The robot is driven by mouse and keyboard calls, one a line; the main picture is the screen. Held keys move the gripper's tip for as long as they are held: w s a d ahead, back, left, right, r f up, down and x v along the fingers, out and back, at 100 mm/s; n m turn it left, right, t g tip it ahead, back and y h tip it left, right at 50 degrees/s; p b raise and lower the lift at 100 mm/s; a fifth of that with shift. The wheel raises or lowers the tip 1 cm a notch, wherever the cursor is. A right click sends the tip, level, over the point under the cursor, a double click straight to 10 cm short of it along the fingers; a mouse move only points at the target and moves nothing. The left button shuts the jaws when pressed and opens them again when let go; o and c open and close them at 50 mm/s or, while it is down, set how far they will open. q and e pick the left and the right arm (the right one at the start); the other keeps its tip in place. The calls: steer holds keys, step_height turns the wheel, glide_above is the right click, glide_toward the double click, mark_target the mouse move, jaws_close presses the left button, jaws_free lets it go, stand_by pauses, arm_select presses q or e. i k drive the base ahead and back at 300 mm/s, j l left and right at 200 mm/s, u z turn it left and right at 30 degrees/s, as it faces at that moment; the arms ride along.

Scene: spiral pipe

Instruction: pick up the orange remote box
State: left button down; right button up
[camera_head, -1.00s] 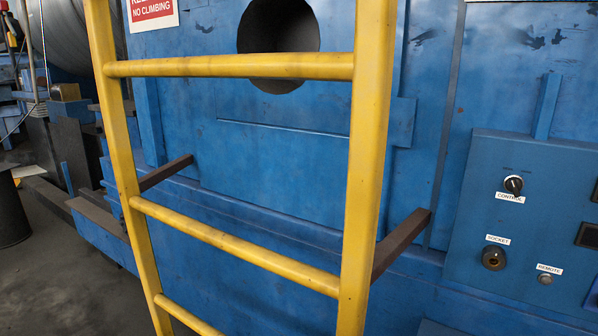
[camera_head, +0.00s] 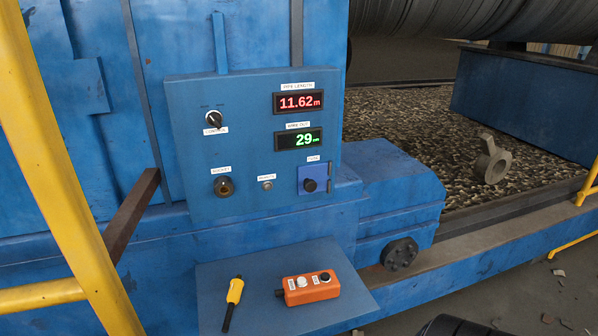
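The orange remote box (camera_head: 311,287) lies on a blue shelf (camera_head: 262,266) below the control panel. It has a white button and a black button on top, and a dark stub at its left end. A yellow and black tool (camera_head: 233,297) lies to its left on the same shelf, apart from it. Neither of my grippers shows in the head view. A dark rounded shape at the bottom edge, right of the shelf, is too cut off to tell.
The blue control panel (camera_head: 245,137) with displays, knob and socket stands above and behind the shelf. A round dark fitting (camera_head: 399,253) is right of the shelf. Floor at lower right has small debris.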

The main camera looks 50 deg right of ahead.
mark_target(316, 290)
steer(key=k+l+z, duration=0.1)
steer(key=z, duration=1.4)
steer(key=i+l+u, duration=0.1)
steer(key=l+u, duration=0.7)
steer(key=i+j, duration=0.05)
steer(key=j, duration=0.05)
